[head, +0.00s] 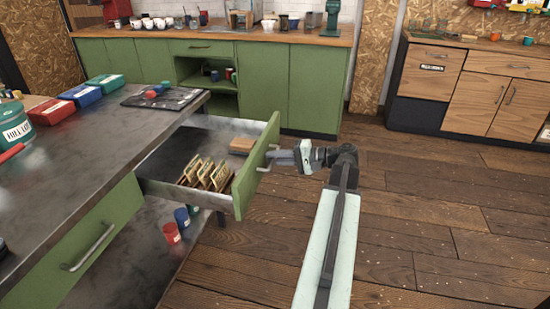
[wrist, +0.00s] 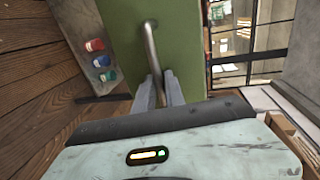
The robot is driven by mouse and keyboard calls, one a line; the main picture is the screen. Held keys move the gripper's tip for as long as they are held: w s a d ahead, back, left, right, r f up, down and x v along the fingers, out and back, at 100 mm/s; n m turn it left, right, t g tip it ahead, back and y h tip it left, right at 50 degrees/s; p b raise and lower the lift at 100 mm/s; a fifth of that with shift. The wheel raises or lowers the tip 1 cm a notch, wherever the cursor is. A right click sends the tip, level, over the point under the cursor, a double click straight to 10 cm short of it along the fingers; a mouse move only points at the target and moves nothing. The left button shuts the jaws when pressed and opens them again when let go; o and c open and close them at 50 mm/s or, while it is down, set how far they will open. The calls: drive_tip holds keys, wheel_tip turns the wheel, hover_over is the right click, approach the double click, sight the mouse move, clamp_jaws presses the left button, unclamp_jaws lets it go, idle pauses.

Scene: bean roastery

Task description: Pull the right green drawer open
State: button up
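The right green drawer (head: 257,168) is pulled well out from the dark metal table in the head view. Its inside shows several brown packets (head: 207,174) and a small wooden block (head: 242,145). My gripper (head: 275,160) is at the bar handle on the outside of its front panel. In the wrist view the green panel (wrist: 188,62) faces me, and the metal handle (wrist: 150,45) runs down between the two fingers of my gripper (wrist: 159,88). The fingers look closed on the bar; their tips partly hide it.
The left green drawer (head: 88,248) is shut. Red and blue cans (head: 172,233) stand on the low shelf under the open drawer. Green cabinets (head: 263,85) line the back, and wooden ones (head: 475,90) the right. The plank floor (head: 420,215) right of my arm is clear.

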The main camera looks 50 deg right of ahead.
drive_tip(key=shift+o, duration=1.1)
drive_tip(key=shift+a, duration=0.1)
drive_tip(key=p+v, duration=0.1)
drive_tip(key=v, duration=0.6)
drive_tip(key=shift+s+d, duration=0.2)
drive_tip(key=shift+s, duration=0.1)
